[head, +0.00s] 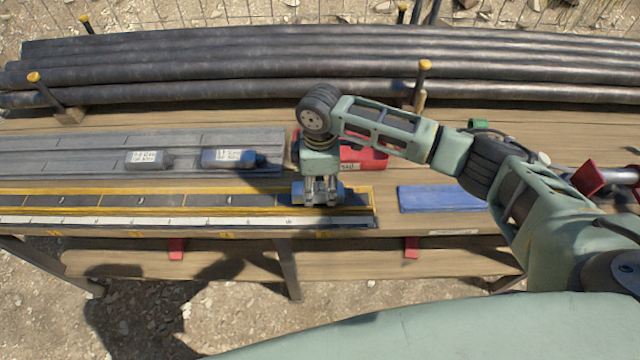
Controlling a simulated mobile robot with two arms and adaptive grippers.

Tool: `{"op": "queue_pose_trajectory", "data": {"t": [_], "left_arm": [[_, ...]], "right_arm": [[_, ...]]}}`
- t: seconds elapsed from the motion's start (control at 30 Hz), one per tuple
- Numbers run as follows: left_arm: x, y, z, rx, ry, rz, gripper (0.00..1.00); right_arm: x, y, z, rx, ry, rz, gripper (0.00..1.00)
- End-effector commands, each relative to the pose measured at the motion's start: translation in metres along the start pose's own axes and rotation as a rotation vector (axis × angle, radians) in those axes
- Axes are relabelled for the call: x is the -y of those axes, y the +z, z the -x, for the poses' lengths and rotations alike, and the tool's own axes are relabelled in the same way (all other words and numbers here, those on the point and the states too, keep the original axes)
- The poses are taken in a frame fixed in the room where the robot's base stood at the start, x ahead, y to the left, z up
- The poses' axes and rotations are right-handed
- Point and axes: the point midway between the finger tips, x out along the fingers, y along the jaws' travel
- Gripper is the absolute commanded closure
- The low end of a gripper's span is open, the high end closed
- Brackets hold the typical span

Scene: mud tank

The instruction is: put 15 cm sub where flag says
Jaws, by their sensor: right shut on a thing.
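My right gripper (321,199) points down at the right end of the yellow-edged tray (150,210) and is shut on a short blue-grey sub (298,193). The sub is in or just above the tray's end slot; I cannot tell if it touches the bottom. The fingers hide its middle, and I can read no length on it. Two other dark subs with white labels, one shorter (148,159) and one longer (228,158), lie on the grey rack behind. Their print is too small to read. I can make out no flag for certain. My left gripper is out of view.
Long dark pipes (220,75) lie along the back between yellow-capped posts. A red box (362,157) stands partly behind my right arm. A blue mat (440,198) lies bare to the right of the tray. A white scale strip (150,220) runs along the tray's front.

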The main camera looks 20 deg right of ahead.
Motion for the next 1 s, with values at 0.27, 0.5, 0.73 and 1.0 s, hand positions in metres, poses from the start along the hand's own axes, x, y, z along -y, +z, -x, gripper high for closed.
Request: {"op": "queue_pose_trajectory", "data": {"t": [0.27,0.5,0.73,1.0], "left_arm": [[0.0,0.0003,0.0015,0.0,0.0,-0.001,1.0],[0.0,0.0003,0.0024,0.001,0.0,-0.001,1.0],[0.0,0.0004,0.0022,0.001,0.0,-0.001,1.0],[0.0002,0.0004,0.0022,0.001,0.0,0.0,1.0]], "right_arm": [[0.0001,-0.0005,-0.0045,-0.001,-0.001,0.0,0.95],[-0.0005,-0.0004,-0.0091,-0.002,0.0,-0.001,0.95],[-0.0006,-0.0004,-0.0092,-0.001,0.001,0.0,0.58],[-0.0005,-0.0002,-0.0094,-0.001,0.0,0.0,0.37]]}}
